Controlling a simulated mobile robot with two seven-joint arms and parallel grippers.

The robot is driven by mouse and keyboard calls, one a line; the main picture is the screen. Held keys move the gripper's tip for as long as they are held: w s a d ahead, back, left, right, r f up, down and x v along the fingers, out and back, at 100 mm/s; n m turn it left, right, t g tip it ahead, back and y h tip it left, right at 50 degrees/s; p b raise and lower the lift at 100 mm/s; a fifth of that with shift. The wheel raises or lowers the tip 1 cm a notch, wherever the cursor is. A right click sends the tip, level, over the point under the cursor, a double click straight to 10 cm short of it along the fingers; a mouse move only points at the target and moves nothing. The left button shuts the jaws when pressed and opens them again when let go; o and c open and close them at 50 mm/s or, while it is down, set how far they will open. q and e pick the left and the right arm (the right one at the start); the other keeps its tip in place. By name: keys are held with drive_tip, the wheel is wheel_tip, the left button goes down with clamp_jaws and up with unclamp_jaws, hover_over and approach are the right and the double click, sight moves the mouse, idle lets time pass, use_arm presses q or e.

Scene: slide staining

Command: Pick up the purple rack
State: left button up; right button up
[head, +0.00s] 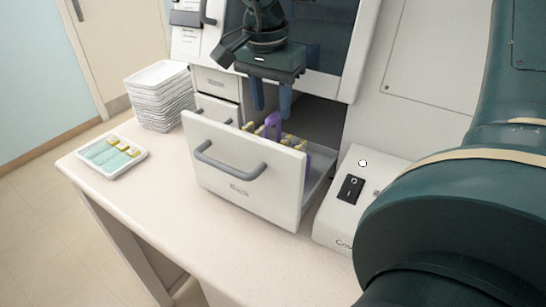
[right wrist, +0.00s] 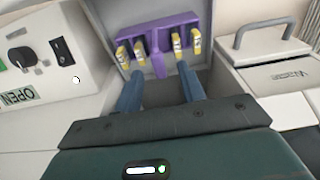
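The purple rack (head: 272,126) stands inside an open drawer (head: 240,178) of the white machine, partly hidden behind the drawer front. It holds several yellow-ended slides. In the right wrist view the rack (right wrist: 158,32) shows as a purple frame with slides on both sides of its middle. My right gripper (head: 271,112) is open, fingers pointing down above the drawer, by the rack. In the right wrist view its two blue fingers (right wrist: 162,82) are spread apart with nothing between them, and the rack is beyond the tips. My left gripper is not in view.
A white tray with slides (head: 111,156) and a stack of white trays (head: 158,95) stand left of the machine. A white box with a black switch (head: 350,188) stands right of the drawer. The front counter (head: 180,225) is clear.

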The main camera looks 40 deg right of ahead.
sight(273, 115)
drive_tip(key=shift+d+f, duration=0.2)
drive_tip(key=shift+f, duration=1.75)
drive_tip(key=shift+c, duration=0.6)
clamp_jaws()
drive_tip(key=shift+r, duration=0.1)
